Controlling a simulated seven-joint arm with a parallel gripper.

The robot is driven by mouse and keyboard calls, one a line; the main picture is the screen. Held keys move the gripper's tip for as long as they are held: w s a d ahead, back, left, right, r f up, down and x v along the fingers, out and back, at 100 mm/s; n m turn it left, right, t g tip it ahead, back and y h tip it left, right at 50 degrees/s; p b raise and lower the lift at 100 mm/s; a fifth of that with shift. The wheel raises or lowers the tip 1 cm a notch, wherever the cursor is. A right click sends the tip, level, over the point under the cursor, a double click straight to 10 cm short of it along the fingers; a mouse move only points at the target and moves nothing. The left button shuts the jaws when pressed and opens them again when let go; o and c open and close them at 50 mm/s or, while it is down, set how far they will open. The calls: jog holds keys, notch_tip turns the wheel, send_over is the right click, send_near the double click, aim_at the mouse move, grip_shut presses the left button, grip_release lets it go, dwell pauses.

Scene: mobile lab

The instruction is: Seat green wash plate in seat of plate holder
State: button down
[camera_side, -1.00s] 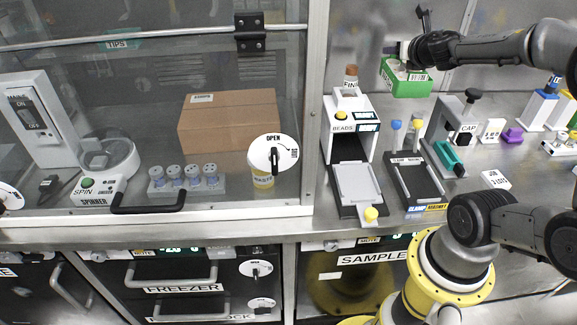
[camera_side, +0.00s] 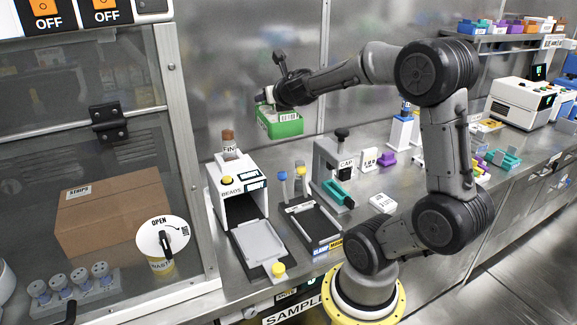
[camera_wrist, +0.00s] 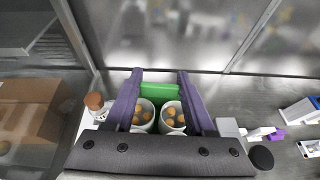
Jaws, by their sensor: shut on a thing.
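The green wash plate (camera_side: 280,124) is a green box with a white label, held up in front of the back wall in the side view. My gripper (camera_side: 268,100) is at its upper left and shut on it. A black-framed tray labelled clamp and magnet (camera_side: 312,228) and the tray of the beads unit (camera_side: 258,242) both lie flat and empty. I cannot tell which is the plate holder.
A bottle with a brown cap (camera_side: 229,145) stands on the beads unit. Blue- and yellow-capped tubes (camera_side: 283,178) rise behind the black-framed tray. A grey press (camera_side: 335,165) with a teal part stands right of it. A glass-fronted cabinet (camera_side: 110,130) is at left.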

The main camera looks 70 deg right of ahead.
jog(key=s+d+r+m+g+h, duration=0.2)
jog(key=d+r+m+g, duration=0.25)
jog(key=d, duration=0.25)
jog(key=s+d+f+m+g+h, duration=0.1)
jog(key=d+f+m+g, duration=0.15)
jog(key=d, duration=0.35)
jog(key=d+f+m+g, duration=0.1)
jog(key=d+m+g, duration=0.15)
jog(key=d, duration=0.25)
jog(key=shift+s+d+f+m+g+y, duration=0.2)
jog(key=shift+d+f+m+g, duration=0.85)
jog(key=shift+f, duration=3.95)
jog(key=shift+s+d+f+g, duration=0.4)
jog(key=shift+d+f, duration=1.35)
jog(key=shift+f, duration=3.25)
jog(key=shift+s+d+f+m+g+y, duration=0.2)
jog(key=shift+d+f+m+g, duration=0.85)
jog(key=shift+f, duration=3.95)
jog(key=shift+d+f+n+t, duration=0.15)
jog(key=shift+d+n+t, duration=0.15)
jog(key=shift+n, duration=0.25)
jog(key=shift+c, duration=1.3)
grip_release()
